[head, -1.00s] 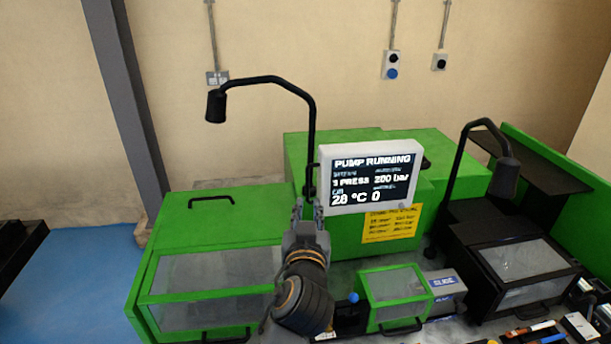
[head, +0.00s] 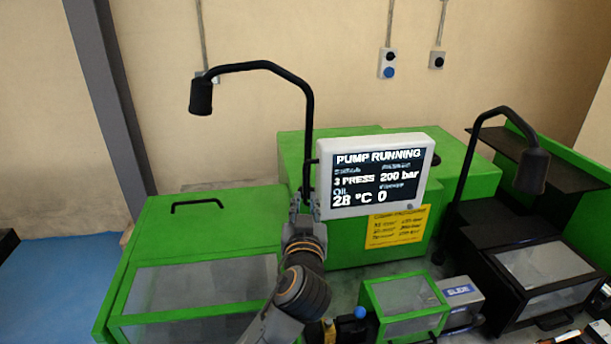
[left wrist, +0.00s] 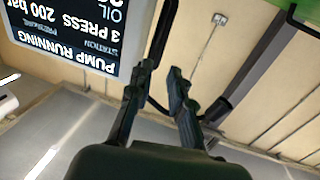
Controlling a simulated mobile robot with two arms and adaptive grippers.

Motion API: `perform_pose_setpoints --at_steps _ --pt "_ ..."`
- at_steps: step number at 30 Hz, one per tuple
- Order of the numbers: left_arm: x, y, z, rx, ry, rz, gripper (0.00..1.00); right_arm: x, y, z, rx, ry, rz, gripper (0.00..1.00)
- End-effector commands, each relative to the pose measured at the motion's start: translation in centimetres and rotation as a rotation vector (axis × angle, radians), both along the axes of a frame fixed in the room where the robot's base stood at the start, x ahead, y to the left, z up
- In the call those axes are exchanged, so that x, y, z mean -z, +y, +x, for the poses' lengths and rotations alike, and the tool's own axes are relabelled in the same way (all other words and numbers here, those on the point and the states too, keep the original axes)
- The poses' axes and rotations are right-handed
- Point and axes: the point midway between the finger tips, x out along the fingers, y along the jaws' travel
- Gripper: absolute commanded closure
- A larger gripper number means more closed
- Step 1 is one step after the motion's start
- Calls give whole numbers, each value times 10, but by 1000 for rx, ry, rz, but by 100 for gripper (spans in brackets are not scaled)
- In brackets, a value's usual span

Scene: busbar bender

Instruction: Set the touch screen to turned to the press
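The touch screen (head: 375,178) is a pale-framed panel with a dark display reading "PUMP RUNNING", "3 PRESS 200 bar" and "28 °C". It faces roughly toward me above the green machine. My left gripper (head: 302,203) is at its lower left edge; contact cannot be told. In the left wrist view the screen (left wrist: 80,32) appears upside down at the upper left, and the left gripper's fingers (left wrist: 161,70) are apart with nothing clearly held between them. My right gripper is not in view.
A black lamp (head: 201,96) on a bent pole rises just behind the left gripper. A second lamp (head: 534,170) stands at the right. Green cabinets (head: 190,235) surround the screen, with a yellow label (head: 398,227) below it. A clear-lidded green box (head: 405,300) stands in front.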

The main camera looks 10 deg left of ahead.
Motion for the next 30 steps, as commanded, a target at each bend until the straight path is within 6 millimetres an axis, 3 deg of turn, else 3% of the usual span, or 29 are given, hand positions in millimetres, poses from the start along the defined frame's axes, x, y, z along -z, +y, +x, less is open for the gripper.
perform_pose_setpoints --at_steps 6,15,21,30 --pt "-5 10 45 -3 1 5 80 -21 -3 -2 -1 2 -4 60" --pt "-3 18 89 0 0 2 80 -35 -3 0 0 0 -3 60" --pt "-1 20 100 1 0 1 80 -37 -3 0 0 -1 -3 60" --pt "0 20 101 1 0 1 80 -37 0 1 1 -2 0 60"
